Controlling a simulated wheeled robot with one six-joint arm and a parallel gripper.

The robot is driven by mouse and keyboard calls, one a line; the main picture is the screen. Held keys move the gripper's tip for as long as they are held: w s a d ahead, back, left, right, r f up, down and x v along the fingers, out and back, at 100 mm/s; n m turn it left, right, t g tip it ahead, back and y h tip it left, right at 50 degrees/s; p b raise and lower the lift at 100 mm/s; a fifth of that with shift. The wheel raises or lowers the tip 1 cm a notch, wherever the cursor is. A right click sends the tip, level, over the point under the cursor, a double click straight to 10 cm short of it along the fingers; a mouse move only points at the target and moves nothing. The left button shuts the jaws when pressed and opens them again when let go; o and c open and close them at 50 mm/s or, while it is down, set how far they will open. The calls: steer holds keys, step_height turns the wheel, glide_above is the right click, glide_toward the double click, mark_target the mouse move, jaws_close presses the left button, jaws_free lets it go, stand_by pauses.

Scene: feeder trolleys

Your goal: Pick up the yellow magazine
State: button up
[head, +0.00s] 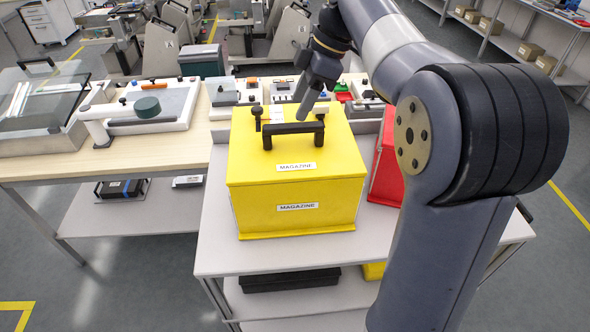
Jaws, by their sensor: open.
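The yellow magazine (245,205) is a box with a black handle (292,128) on top and "MAGAZINE" labels on its lid and front. It stands upright on the top shelf of a grey trolley (222,260) in the head view. My gripper (309,108) points down above the rear of the lid, close behind the handle. It is open and holds nothing. Whether a finger touches the handle or lid, I cannot tell.
A red box (386,172) stands right of the magazine, partly hidden by my arm. A black case (290,280) lies on the lower shelf. Behind, a wooden table (130,160) holds fixtures and small parts. Bare trolley top shows in front of the magazine.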

mark_target(294, 125)
steer(key=x, duration=0.3)
steer(key=f, duration=0.3)
steer(key=s+a+f+p, duration=0.1)
steer(key=shift+a+f, duration=0.1)
steer(key=shift+f, duration=0.05)
steer(key=shift+a+f, duration=0.2)
steer(key=shift+f, duration=0.25)
jaws_close()
stand_by(0.9)
steer(key=shift+w+r, duration=0.15)
